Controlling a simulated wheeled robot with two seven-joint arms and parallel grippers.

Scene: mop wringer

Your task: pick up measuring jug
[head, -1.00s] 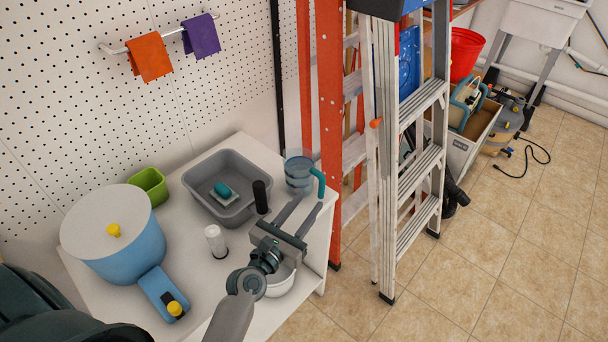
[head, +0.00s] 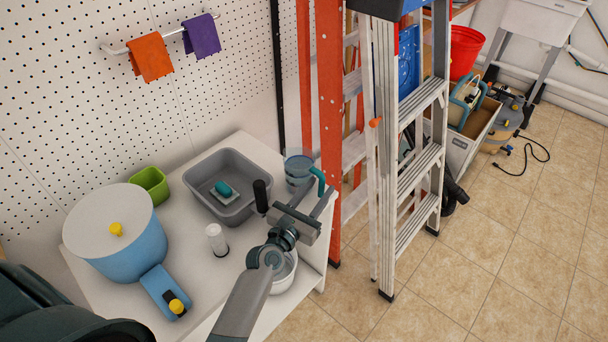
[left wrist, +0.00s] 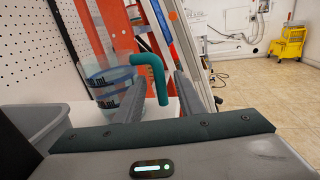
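The measuring jug (head: 297,168) is clear with dark bands and a teal handle. It stands upright at the table's far right corner, beside the grey basin. My left gripper (head: 314,195) is open, its fingers reaching toward the handle. In the left wrist view the jug (left wrist: 108,86) is left of the fingers. The teal handle (left wrist: 156,82) hangs between the two fingers (left wrist: 160,108), with a gap showing toward the right finger. I cannot tell whether the left finger touches it. My right gripper is not in view.
The white table (head: 190,262) also holds a grey basin (head: 246,208) with a teal sponge, a white bowl (head: 285,274) under my wrist, a white cylinder (head: 216,240), a black upright handle (head: 261,196) and a blue bucket (head: 135,250). A ladder (head: 405,170) stands close on the right.

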